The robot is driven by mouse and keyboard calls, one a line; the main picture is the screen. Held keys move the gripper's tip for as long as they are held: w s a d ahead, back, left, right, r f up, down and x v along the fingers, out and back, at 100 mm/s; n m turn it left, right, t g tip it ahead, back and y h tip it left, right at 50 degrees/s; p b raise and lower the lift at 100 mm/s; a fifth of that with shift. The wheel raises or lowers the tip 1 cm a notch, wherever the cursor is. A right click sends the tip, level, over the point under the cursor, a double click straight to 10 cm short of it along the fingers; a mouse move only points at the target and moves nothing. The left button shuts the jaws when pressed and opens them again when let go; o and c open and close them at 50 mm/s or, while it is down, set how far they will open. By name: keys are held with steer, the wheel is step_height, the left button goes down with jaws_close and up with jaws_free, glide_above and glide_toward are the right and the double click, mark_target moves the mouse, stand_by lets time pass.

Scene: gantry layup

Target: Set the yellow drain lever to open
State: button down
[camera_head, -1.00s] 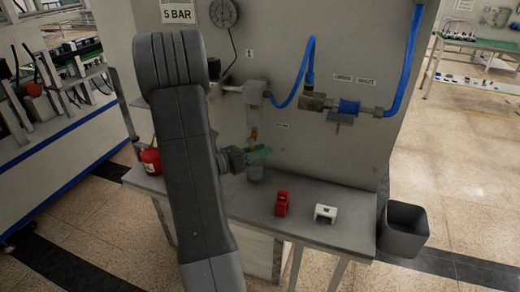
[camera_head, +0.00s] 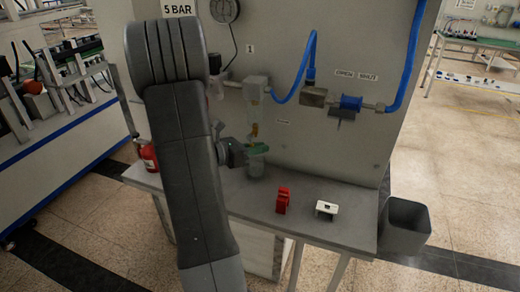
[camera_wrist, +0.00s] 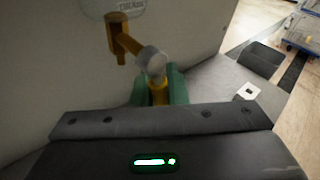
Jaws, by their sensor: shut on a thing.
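The yellow drain lever (camera_head: 254,130) hangs below the clear filter bowl (camera_head: 254,90) on the grey panel. In the wrist view the yellow lever (camera_wrist: 119,38) shows as a stub and a slanted arm, with a pale rounded end in front. My gripper (camera_head: 258,148) is at the lever's lower part. Its green fingers in the wrist view (camera_wrist: 159,92) are shut on a yellow piece of the lever. The dark gripper body hides what lies below. A clear jar (camera_head: 256,168) stands on the bench just under the gripper.
A red block (camera_head: 283,200) and a white bracket (camera_head: 326,210) lie on the grey bench (camera_head: 235,205). A grey bin (camera_head: 405,230) is at its right end. Blue hose (camera_head: 309,55) and a valve with a blue body (camera_head: 350,103) are on the panel to the right.

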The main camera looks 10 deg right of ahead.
steer(key=shift+w+a+m+y, duration=0.1)
steer(key=shift+a+m+y, duration=0.05)
steer(key=shift+m+y, duration=0.15)
steer(key=c, duration=1.5)
jaws_free()
steer(key=shift+o, duration=0.2)
steer(key=shift+a, duration=0.1)
steer(key=b+v, duration=0.1)
steer(key=v, duration=1.2)
steer(key=shift+a, duration=0.25)
steer(key=p+x, duration=0.1)
steer(key=x, duration=1.2)
steer(key=shift+d, duration=0.35)
